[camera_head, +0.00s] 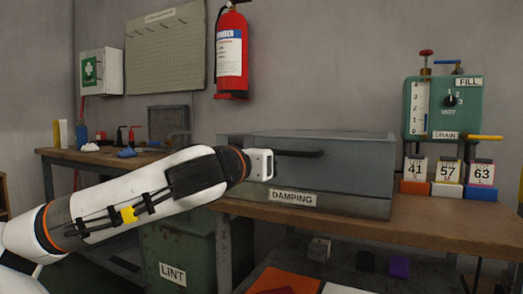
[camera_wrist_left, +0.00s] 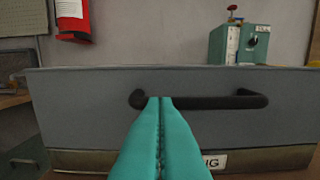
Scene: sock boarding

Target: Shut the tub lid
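The grey metal tub (camera_head: 360,207) marked DAMPING stands on the wooden bench. Its lid (camera_head: 345,165) appears to lie down over it, with no opening visible; the lid's front also fills much of the left wrist view (camera_wrist_left: 80,110). A black bar handle (camera_head: 302,154) runs across the lid's front, and it shows in the left wrist view (camera_wrist_left: 215,102). My left gripper (camera_wrist_left: 160,99) has its teal fingers together with nothing between them. Their tips overlap the left part of the handle in the picture; I cannot tell whether they touch it. My right gripper is not in view.
A green FILL/DRAIN unit (camera_head: 440,108) and number cards 41, 57 and 63 (camera_head: 449,172) stand right of the tub. A green LINT bin (camera_head: 185,255) is below. A fire extinguisher (camera_head: 231,52) hangs behind. The bench front (camera_head: 430,225) right of the tub is clear.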

